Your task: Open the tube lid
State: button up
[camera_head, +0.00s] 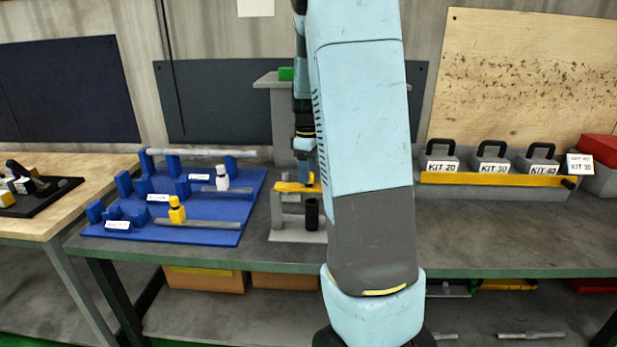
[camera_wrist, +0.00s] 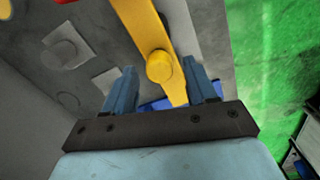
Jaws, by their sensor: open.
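A yellow bar (camera_head: 291,187) sits on top of a grey fixture (camera_head: 283,236) near the middle of the bench. In the wrist view the yellow bar (camera_wrist: 150,30) carries a round yellow knob (camera_wrist: 160,66). I cannot tell surely whether this bar is the tube lid. A dark upright cylinder (camera_head: 312,213) stands at the fixture's right side. My gripper (camera_head: 304,172) points down just above the bar. In the wrist view my gripper (camera_wrist: 162,78) is open, with its blue fingers on either side of the bar and knob. I cannot tell whether they touch it.
A blue board (camera_head: 205,232) with blocks, a rod, and yellow and white pieces lies left of the fixture. Kit boxes (camera_head: 490,160) stand on a yellow-edged holder at the right. A grey column (camera_head: 277,120) rises behind. The bench right of my arm is clear (camera_head: 490,235).

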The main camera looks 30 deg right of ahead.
jog(key=shift+f, duration=1.1)
jog(key=shift+c, duration=0.2)
grip_shut()
